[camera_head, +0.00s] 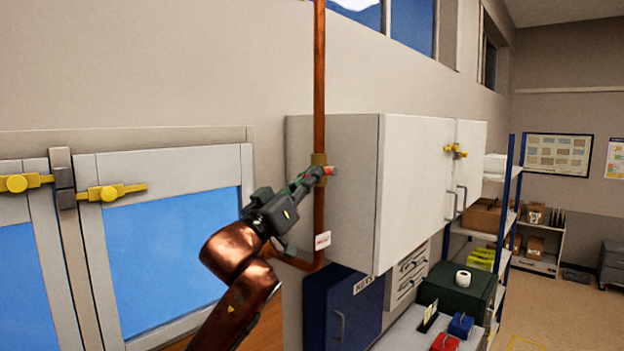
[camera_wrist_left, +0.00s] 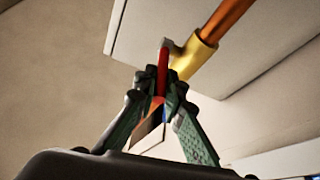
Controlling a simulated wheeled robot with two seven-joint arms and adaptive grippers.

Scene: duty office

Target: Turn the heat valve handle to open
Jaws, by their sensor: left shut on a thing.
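The heat valve sits on a vertical copper pipe (camera_head: 319,90) on the wall, with a brass valve body (camera_head: 318,160) and a red handle (camera_head: 329,170). In the left wrist view the brass body (camera_wrist_left: 193,58) is on the pipe (camera_wrist_left: 228,20), and the red handle (camera_wrist_left: 163,68) rises between the fingertips. My left gripper (camera_head: 316,177) is shut on the red handle; its fingers (camera_wrist_left: 160,88) cover the handle's lower part. A white tag (camera_head: 322,241) hangs near the lower pipe bend. My right gripper is not in view.
A white wall cabinet (camera_head: 415,180) stands close to the right of the pipe. A blue key box (camera_head: 343,310) is below. Windows with yellow latches (camera_head: 110,192) are on the left. Shelves (camera_head: 508,200) stand farther back, with open floor (camera_head: 565,320) at the right.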

